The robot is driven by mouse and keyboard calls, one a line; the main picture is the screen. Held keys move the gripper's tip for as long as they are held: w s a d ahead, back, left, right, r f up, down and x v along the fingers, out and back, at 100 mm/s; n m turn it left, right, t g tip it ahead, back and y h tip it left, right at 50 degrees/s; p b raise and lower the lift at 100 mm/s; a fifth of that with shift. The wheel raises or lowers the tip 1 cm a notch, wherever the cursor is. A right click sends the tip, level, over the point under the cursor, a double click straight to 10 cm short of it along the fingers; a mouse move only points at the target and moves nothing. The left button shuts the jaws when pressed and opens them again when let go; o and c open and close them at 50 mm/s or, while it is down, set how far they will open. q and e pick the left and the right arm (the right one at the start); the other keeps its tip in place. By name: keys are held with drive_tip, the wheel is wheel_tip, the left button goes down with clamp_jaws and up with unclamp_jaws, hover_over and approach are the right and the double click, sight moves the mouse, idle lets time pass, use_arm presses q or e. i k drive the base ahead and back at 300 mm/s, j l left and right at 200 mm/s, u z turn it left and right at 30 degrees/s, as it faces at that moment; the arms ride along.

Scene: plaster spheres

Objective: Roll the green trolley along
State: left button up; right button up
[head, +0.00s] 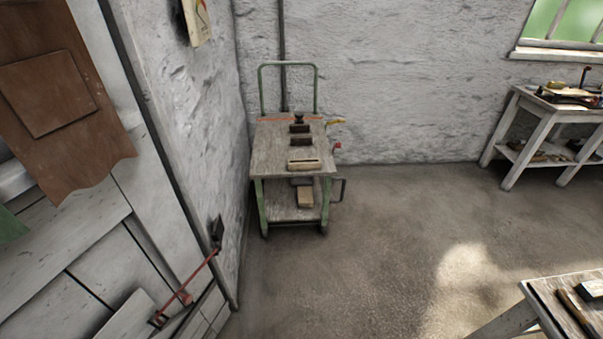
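The green trolley (261,207) stands upright on the floor in the corner, left of the middle in the head view. It has a green frame with a tall loop at the back, a worn grey top board (270,152) and a lower shelf (285,212). Dark blocks (299,146) and a pale block (304,165) lie on the top board. More blocks lie on the lower shelf. Small wheels show at its feet. Neither of my grippers shows in this view.
A white table (513,139) with tools stands under the window at the right. A bench corner (550,299) with tools is at the lower right. A plastered wall (208,100) is close to the trolley's left. The floor (390,235) in front and right is clear.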

sight(279, 156)
drive_tip(key=i+l+u, duration=0.1)
drive_tip(key=u, duration=0.7)
drive_tip(key=i+l+u, duration=0.1)
drive_tip(key=l+u, duration=0.35)
drive_tip(key=l, duration=0.9)
drive_tip(key=l+u, duration=0.45)
drive_tip(key=l, duration=1.25)
drive_tip(key=k+l, duration=0.15)
drive_tip(key=l, duration=0.2)
